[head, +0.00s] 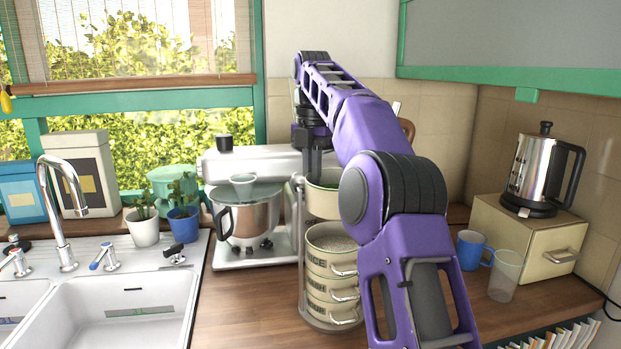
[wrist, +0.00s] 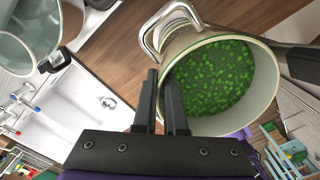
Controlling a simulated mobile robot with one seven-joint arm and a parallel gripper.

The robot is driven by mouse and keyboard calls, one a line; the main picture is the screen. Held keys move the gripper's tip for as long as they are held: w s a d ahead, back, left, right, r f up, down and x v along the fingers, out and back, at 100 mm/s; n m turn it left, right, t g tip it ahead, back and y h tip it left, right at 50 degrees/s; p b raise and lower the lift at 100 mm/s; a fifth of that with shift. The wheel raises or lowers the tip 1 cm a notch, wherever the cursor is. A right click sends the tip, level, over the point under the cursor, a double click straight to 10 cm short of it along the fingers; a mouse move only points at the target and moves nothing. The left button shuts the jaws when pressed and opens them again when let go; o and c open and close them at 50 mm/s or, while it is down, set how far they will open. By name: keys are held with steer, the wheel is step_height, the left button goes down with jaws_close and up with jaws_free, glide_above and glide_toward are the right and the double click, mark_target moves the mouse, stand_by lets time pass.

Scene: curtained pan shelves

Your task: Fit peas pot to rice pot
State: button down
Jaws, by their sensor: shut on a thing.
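The peas pot (head: 323,205) is cream-coloured with green peas inside. In the head view it hangs upright, or nearly so, just above the rice pot (head: 345,262). The rice pot is the open top of a stack of cream pots, with pale rice in it. My gripper (head: 314,168) points down and is shut on the peas pot's wall. In the wrist view, my gripper (wrist: 159,78) is at the left rim of the peas pot (wrist: 262,90). The contact between the two pots is unclear, and my arm hides their right side.
A metal carrier frame (head: 300,255) stands around the stack. A mixer with a steel bowl (head: 240,222) is close on the left, beyond it the sink (head: 125,305). A blue mug (head: 471,250) and clear cup (head: 505,275) stand right. Wooden counter is free front left of the stack.

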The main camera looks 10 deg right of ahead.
steer(key=shift+s, duration=0.1)
steer(key=shift+f+b, duration=0.95)
steer(key=shift+f, duration=0.3)
